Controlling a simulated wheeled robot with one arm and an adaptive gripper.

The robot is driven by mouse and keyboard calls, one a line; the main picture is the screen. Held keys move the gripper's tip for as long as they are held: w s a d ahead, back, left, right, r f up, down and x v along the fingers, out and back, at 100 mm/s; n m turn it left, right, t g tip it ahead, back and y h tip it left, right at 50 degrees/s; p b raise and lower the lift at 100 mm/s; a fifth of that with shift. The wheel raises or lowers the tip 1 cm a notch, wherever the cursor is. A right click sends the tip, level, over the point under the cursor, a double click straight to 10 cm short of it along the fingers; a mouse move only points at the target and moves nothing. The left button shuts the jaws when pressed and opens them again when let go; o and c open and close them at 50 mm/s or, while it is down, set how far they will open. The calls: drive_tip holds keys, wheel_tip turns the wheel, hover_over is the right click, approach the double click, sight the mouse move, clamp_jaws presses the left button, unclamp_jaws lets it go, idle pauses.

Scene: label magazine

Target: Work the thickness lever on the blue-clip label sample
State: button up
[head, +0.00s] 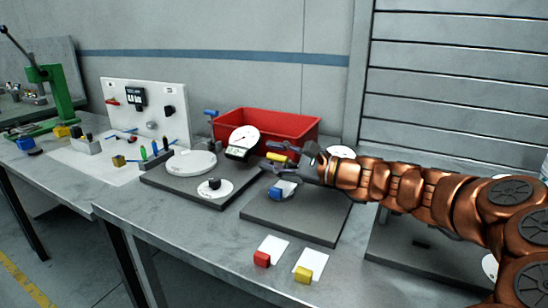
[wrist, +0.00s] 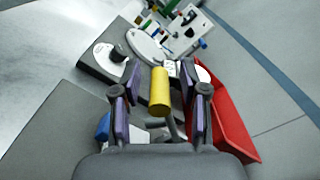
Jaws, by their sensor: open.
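The label sample with the blue clip (head: 275,193) lies on a dark grey plate (head: 300,222), its white label (head: 287,186) partly under my gripper. The blue clip also shows low left in the wrist view (wrist: 103,126). A lever with a yellow cylindrical handle (head: 277,157) stands just behind and above the sample. My gripper (head: 294,157) is open beside this handle. In the wrist view the yellow handle (wrist: 159,92) lies between the two purple-padded fingers, with gaps on both sides. The lever's lower part is mostly hidden by my gripper.
A red bin (head: 290,123) stands close behind the lever. A round dial gauge (head: 243,139) is to its left. A red-clip sample (head: 262,258) and a yellow-clip sample (head: 304,274) lie at the front. A dark plate with a black knob (head: 214,183) is at left.

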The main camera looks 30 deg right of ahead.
drive_tip(key=v, duration=1.2)
drive_tip(key=shift+c, duration=0.4)
